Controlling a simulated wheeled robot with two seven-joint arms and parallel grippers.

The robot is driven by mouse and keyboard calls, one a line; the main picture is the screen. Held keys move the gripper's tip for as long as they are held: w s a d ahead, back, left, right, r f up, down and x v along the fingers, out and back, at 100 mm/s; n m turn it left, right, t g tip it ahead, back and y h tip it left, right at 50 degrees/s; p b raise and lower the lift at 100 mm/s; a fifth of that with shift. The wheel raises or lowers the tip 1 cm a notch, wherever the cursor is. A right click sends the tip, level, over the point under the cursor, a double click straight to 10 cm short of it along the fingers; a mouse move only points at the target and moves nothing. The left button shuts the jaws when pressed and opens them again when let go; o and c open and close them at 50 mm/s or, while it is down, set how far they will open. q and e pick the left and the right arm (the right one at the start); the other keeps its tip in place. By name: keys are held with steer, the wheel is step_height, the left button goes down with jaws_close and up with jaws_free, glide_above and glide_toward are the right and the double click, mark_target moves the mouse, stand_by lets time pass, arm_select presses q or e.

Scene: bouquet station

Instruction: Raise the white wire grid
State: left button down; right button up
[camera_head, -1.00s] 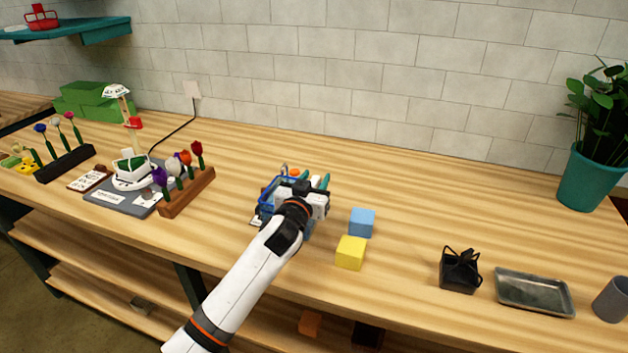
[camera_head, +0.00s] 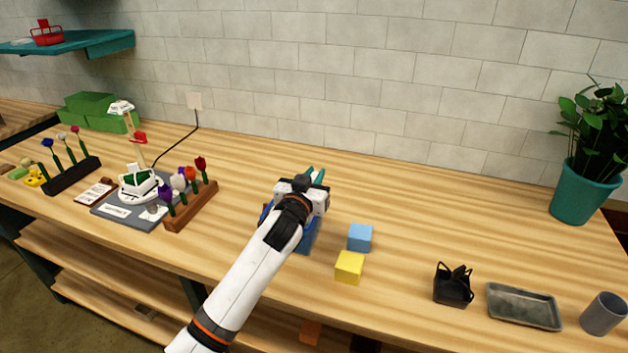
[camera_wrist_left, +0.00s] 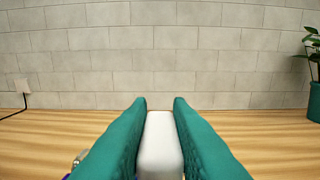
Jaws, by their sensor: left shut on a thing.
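My left gripper (camera_head: 316,177) is above the bench near the middle of the head view. In the left wrist view its teal fingers (camera_wrist_left: 160,103) stand on both sides of a smooth, rounded white thing (camera_wrist_left: 160,145) and are shut on it. No wires show on this part, so I cannot tell whether it belongs to the white wire grid. My wrist hides most of what is below, where part of a blue thing (camera_head: 308,238) shows. My right gripper is out of view.
A blue cube (camera_head: 360,238) and a yellow cube (camera_head: 349,267) sit right of the gripper. Farther right are a black holder (camera_head: 453,287), a metal tray (camera_head: 523,306) and a grey cup (camera_head: 604,314). A flower rack (camera_head: 191,206) stands left. The bench behind is clear.

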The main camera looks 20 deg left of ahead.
arm_select(q)
steer(key=shift+r, duration=0.85)
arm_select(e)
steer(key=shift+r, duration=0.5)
arm_select(q)
steer(key=c, duration=1.3)
jaws_free()
steer(key=shift+c, duration=0.2)
steer(key=shift+f, duration=0.1)
steer(key=shift+s+f, duration=0.1)
steer(key=shift+s, duration=0.25)
steer(key=s+b, duration=0.2)
steer(key=s, duration=0.9)
steer(key=shift+s+a, duration=0.2)
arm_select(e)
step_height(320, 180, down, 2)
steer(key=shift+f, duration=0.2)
